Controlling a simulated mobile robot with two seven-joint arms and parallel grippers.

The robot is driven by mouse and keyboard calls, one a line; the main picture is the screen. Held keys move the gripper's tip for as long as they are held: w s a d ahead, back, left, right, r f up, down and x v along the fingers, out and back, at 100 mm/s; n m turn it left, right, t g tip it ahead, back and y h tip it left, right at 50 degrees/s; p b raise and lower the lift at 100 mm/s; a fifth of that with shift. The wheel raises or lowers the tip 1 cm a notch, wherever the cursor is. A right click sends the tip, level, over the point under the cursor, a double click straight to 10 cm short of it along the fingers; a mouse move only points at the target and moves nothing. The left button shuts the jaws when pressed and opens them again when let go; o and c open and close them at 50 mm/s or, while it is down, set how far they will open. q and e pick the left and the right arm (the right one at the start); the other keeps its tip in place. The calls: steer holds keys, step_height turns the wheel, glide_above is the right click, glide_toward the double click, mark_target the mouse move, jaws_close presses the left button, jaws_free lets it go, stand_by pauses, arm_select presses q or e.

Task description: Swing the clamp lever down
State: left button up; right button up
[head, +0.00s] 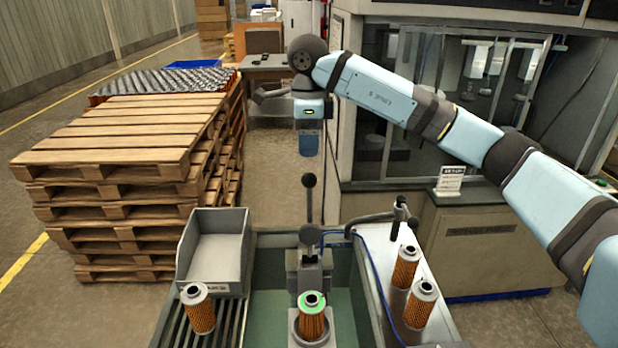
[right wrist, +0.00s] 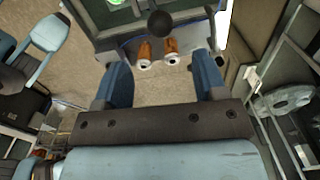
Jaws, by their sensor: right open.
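The clamp lever (head: 309,205) stands upright, with a black ball knob on top, behind the clamp body (head: 312,275). Its knob also shows in the right wrist view (right wrist: 161,24), ahead of the fingers and roughly centred between them. A filter cartridge with a green top ring (head: 312,318) stands upright in a round holder in front of the clamp. My right gripper (head: 310,154) points down above the knob and appears apart from it. In the right wrist view its blue fingers (right wrist: 163,72) are spread with nothing held. My left gripper is not in view.
One cartridge (head: 198,310) stands on the slatted rack at left, near a grey bin (head: 214,250). Two cartridges (head: 405,267) (head: 418,305) stand on the white surface at right, near a dark post (head: 398,218). Stacked pallets (head: 120,145) stand at left.

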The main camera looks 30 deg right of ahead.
mark_target(309, 173)
step_height(309, 173, down, 10)
steer(key=shift+d+f+p, duration=0.15)
steer(key=shift+p, duration=0.65)
jaws_close()
